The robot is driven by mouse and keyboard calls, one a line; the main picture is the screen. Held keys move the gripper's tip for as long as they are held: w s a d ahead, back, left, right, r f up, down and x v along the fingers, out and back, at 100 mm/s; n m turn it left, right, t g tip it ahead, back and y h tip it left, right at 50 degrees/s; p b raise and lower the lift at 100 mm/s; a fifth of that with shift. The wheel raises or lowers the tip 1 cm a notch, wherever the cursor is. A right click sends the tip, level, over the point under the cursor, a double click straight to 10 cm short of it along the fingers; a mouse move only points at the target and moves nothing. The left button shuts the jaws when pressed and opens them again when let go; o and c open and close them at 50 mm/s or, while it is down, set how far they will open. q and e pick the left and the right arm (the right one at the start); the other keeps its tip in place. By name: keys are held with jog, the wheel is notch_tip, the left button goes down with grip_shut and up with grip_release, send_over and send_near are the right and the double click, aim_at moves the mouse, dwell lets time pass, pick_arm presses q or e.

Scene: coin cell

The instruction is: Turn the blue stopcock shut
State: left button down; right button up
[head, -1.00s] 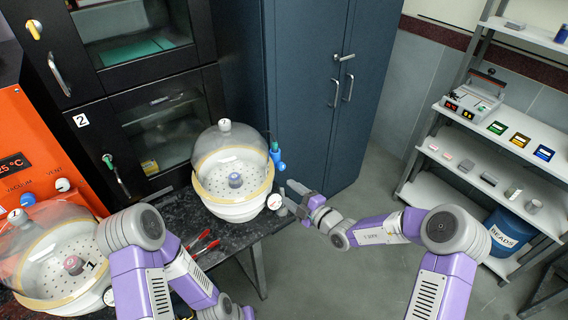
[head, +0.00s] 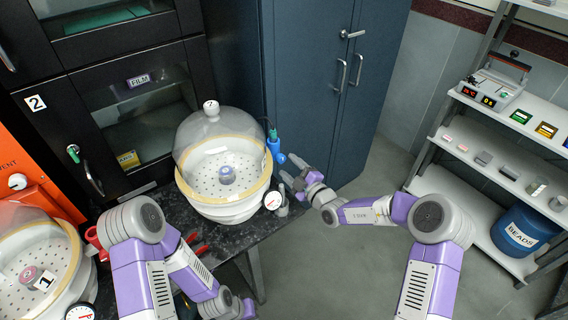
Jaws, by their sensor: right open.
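The blue stopcock (head: 276,150) sits on the right side of the domed glass desiccator (head: 222,165), which stands on the dark bench. Its blue body hangs beside the desiccator's rim, above a pressure gauge (head: 273,201). My right gripper (head: 288,178) is open, just below and slightly right of the stopcock's lower end. The fingers point up and left; I cannot tell whether they touch it. My left arm comes in from the lower left. Part of its gripper (head: 240,306) may show low in the view, but its jaws cannot be made out.
A second desiccator (head: 40,262) marked 1 stands at the far left. Red-handled pliers (head: 193,240) lie on the bench (head: 262,222) near my left arm. A blue cabinet (head: 310,90) rises behind the stopcock. Shelves with a blue beads bucket (head: 520,230) stand at the right.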

aim_at(283, 160)
jog(key=shift+b+x, duration=0.3)
jog(key=shift+x, duration=1.6)
jog(key=shift+c, duration=0.4)
jog(key=c, duration=1)
